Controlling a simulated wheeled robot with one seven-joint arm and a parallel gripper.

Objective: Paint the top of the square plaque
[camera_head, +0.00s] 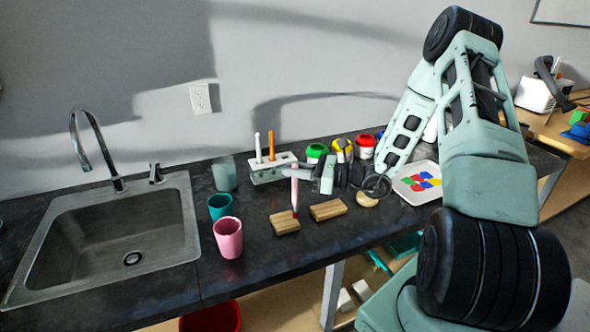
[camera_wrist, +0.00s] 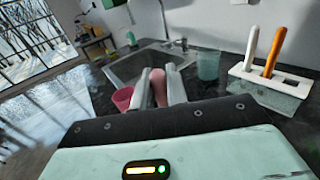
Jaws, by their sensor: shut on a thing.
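My gripper (camera_head: 296,173) is shut on a pink-handled brush (camera_head: 295,190), held upright; the handle (camera_wrist: 159,88) also shows between the fingers in the wrist view. The brush's lower end is red and reaches down to the left wooden block (camera_head: 284,224) in the head view; I cannot tell whether it touches. A second wooden block (camera_head: 328,210) lies to its right, and a round wooden piece (camera_head: 367,200) farther right. Both blocks look four-sided; which is the square plaque is unclear. A white palette (camera_head: 407,192) carries red, blue, green and yellow paint.
A brush holder (camera_head: 262,176) with a white and an orange handle stands behind the gripper. A pink cup (camera_head: 228,240), a teal cup (camera_head: 220,206) and a translucent cup (camera_head: 224,174) stand left, beside the sink (camera_head: 110,240). Green (camera_head: 316,152) and red (camera_head: 366,147) paint jars stand behind.

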